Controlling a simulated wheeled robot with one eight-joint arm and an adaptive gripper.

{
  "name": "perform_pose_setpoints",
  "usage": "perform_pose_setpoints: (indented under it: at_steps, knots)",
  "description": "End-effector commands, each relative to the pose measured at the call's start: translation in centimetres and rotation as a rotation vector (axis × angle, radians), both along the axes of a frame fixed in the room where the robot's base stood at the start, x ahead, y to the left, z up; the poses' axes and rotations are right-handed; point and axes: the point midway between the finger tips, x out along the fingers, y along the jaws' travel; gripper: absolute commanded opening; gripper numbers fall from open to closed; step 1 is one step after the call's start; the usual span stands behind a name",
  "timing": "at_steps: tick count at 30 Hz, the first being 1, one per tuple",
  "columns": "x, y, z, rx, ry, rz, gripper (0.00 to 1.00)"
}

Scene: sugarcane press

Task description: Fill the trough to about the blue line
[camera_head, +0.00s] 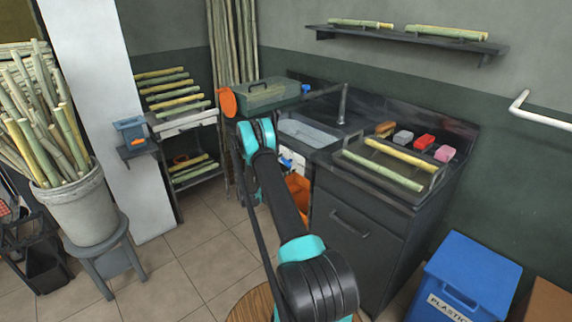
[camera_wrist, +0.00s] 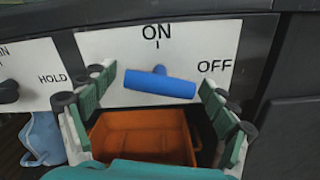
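In the wrist view, a blue T-shaped handle (camera_wrist: 160,84) sits on a white panel (camera_wrist: 205,45) marked ON above and OFF to the right. The handle's bar lies nearly level, slightly tilted. My gripper (camera_wrist: 158,90) is open, with one finger on each side of the bar and a visible gap at both ends. In the head view, a pale basin (camera_head: 312,133), possibly the trough, is set in the dark counter above the panel. I cannot make out a blue line or the level inside. My arm hides most of my gripper there.
An orange bin (camera_wrist: 140,135) sits below the panel. A HOLD knob (camera_wrist: 8,91) is at the left. Cane pieces (camera_head: 400,157) lie on the counter at right. A blue plastic bin (camera_head: 468,278) stands on the floor.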

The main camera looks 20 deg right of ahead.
Motion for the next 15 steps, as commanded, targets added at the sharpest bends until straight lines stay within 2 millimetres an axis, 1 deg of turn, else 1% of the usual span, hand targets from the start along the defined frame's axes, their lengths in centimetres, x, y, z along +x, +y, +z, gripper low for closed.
perform_pose_setpoints:
  at_steps: [1, 7, 11, 15]
  knots:
    - [0.0, 0.01, 0.0, 0.0, 0.0, 0.0, 0.74]
    - [-0.01, 0.01, 0.0, 0.0, 0.0, 0.0, 0.5]
    - [-0.01, 0.01, 0.0, -0.008, 0.022, 0.0, 0.5]
    - [-0.02, 0.02, 0.0, -0.045, 0.123, 0.0, 0.5]
